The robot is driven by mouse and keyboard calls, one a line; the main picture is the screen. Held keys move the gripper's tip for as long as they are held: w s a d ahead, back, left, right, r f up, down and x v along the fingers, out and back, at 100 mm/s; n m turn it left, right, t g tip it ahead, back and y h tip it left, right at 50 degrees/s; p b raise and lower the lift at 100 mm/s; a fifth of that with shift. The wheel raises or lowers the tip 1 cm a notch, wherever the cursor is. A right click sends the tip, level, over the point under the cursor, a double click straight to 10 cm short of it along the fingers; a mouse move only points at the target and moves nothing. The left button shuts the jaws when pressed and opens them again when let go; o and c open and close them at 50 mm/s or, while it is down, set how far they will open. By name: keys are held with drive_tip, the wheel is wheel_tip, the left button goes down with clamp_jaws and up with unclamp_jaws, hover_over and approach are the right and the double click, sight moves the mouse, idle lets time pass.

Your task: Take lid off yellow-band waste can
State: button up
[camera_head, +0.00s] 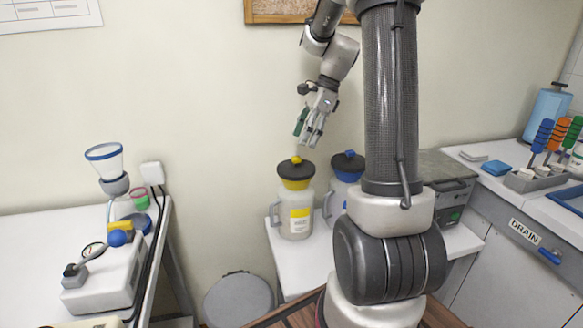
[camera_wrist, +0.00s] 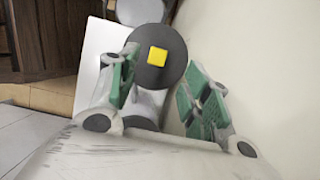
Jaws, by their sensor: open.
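The yellow-band waste can (camera_head: 296,215) stands on a small white table, with a white body, a yellow label and a yellow band under a dark lid (camera_head: 296,169). The lid has a yellow knob (camera_head: 296,159) on top. In the wrist view, the dark round lid (camera_wrist: 148,75) and its square yellow knob (camera_wrist: 157,56) show between the green finger pads. My gripper (camera_head: 307,142) is open and empty, pointing down above the lid and slightly right of the knob, apart from it. The fingertips (camera_wrist: 165,88) show on both sides of the lid in the wrist view.
A blue-band can (camera_head: 347,165) stands just right, partly hidden by my arm. A grey box device (camera_head: 452,195) sits behind my column. A round grey bin (camera_head: 238,298) stands on the floor. The left bench (camera_head: 30,240) holds a funnel device (camera_head: 104,160). Wall space above the cans is free.

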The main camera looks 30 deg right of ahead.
sight(297, 157)
drive_tip(key=x, duration=0.7)
drive_tip(key=shift+s, duration=0.2)
drive_tip(key=shift+c, duration=0.2)
clamp_jaws()
